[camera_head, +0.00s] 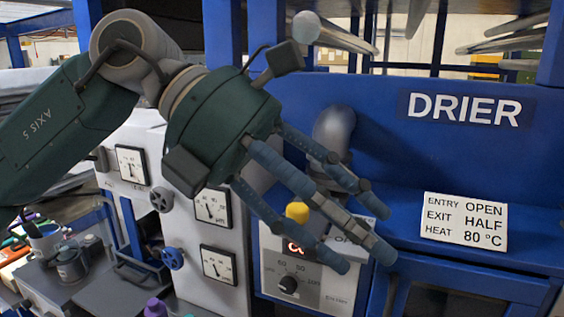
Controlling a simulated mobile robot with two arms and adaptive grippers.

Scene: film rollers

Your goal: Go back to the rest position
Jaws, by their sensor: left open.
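My left gripper (362,230) reaches in from the upper left on a dark green arm. Its blue-grey fingers are spread apart and I see nothing between them. The fingers hang in front of a control panel (272,290) with a black dial and a red display, and cover part of it. Behind stands the blue drier (415,150) with white DRIER lettering. I cannot tell whether the fingers touch the panel. My right gripper is not in view.
A white card (465,221) reads entry open, exit half, heat 80 °C.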

